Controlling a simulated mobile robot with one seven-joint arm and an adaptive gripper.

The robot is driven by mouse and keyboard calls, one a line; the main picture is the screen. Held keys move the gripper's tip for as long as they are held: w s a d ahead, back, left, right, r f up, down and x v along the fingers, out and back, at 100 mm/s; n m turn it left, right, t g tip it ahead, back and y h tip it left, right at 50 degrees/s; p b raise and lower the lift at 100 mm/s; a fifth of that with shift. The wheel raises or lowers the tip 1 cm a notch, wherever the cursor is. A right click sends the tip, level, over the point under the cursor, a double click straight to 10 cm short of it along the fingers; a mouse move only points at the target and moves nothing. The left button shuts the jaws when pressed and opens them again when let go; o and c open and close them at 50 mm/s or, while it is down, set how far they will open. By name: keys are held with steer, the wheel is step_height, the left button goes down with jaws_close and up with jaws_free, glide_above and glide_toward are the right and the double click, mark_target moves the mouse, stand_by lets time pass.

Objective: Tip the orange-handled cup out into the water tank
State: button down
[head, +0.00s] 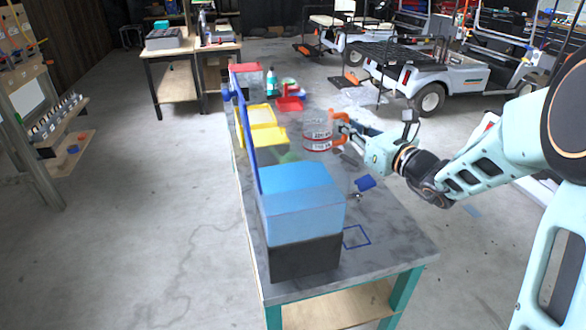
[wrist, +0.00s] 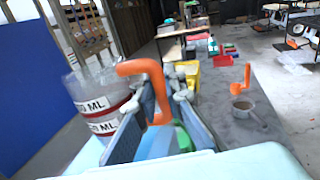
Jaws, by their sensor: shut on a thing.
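The orange-handled cup (head: 317,132) is clear, with white labels and red bands. It looks roughly upright above the table. My gripper (head: 345,130) is shut on its orange handle, at the cup's right side in the head view. In the wrist view the cup (wrist: 95,110) is at the left and its handle (wrist: 143,68) passes between my gripper's fingers (wrist: 165,105). I cannot tell what it holds. The water tank (head: 302,202), a blue box on a black base, stands at the table's near end, nearer the camera than the cup and apart from it.
A tall blue panel (head: 246,135) runs along the table's left edge. Yellow bins (head: 263,116) and red trays (head: 290,103) stand farther back. A small blue object (head: 365,183) lies on the right. A grey cup (wrist: 243,108) with an orange upright piece shows in the wrist view.

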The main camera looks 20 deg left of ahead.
steer(key=shift+f+m, duration=0.2)
steer(key=shift+m, duration=0.1)
steer(key=shift+r, duration=0.15)
steer(key=shift+r+p, duration=0.75)
steer(key=shift+r, duration=0.65)
